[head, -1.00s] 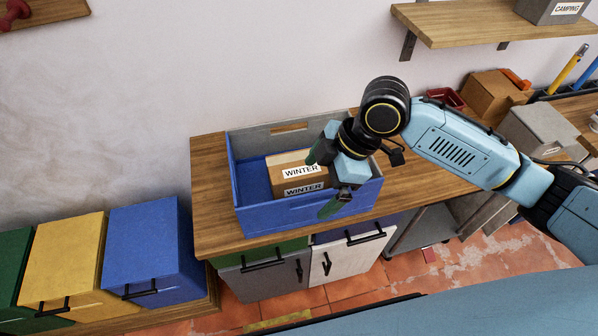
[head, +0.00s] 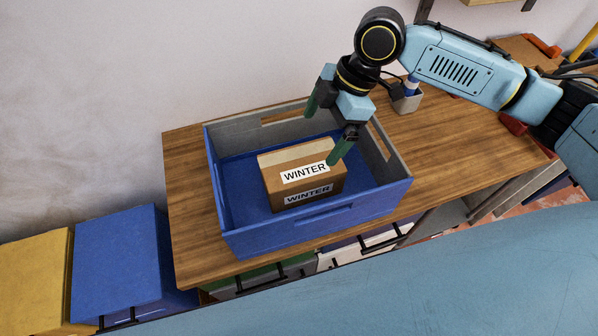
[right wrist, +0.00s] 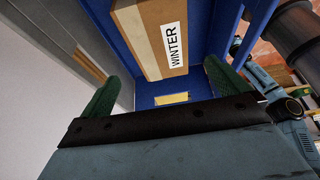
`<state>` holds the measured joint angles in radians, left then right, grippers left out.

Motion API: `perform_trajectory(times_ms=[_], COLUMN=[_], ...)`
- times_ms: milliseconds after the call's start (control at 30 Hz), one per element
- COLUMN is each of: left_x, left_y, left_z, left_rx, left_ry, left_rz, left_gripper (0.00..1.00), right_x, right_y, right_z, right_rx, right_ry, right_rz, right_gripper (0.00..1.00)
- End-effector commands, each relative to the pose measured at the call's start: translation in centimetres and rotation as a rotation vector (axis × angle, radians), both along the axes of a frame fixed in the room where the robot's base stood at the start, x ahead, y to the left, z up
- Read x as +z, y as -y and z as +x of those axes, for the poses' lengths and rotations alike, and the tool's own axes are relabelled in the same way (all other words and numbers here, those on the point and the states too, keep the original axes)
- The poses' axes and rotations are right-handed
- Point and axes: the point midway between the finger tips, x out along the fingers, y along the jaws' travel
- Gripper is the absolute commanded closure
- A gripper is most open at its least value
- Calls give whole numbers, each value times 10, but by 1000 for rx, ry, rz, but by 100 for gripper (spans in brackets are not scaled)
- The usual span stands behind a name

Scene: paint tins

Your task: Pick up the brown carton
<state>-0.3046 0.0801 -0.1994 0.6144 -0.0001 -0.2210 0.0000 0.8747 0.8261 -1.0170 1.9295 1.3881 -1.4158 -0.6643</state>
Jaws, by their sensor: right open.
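The brown carton (head: 300,178) sits inside a blue crate (head: 285,235) on the wooden counter. It has "WINTER" labels on its top and front. In the right wrist view the carton (right wrist: 152,38) shows at the top, ahead of the fingers. My right gripper (head: 325,133) is open and empty, its green fingertips spread above the right rear part of the crate, over the carton's back right side. In the right wrist view the fingers (right wrist: 158,92) are wide apart, with nothing between them. My left gripper is not in view.
The crate's walls (head: 395,155) stand around the carton, with free floor beside it. A small cup (head: 407,100) stands behind the crate on the right. Blue (head: 120,262) and yellow (head: 38,280) boxes stand lower left.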

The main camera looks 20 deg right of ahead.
Motion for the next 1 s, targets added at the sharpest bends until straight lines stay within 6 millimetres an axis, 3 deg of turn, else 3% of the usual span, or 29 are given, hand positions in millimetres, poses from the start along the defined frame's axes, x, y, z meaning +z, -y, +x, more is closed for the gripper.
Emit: perform_trajectory(times_ms=[300,567,800,1000], left_x=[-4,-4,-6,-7], left_y=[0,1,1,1], left_z=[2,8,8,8], left_rx=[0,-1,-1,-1], left_ry=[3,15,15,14], left_rz=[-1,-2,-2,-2], left_gripper=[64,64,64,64], right_x=[-54,-72,-105,-114], right_y=[-23,-31,-46,-50], right_z=[-2,-1,0,0], right_rx=[1,1,0,0], right_ry=[-3,-3,-2,0], right_rz=[1,0,0,0], right_gripper=[0,0,0,0])
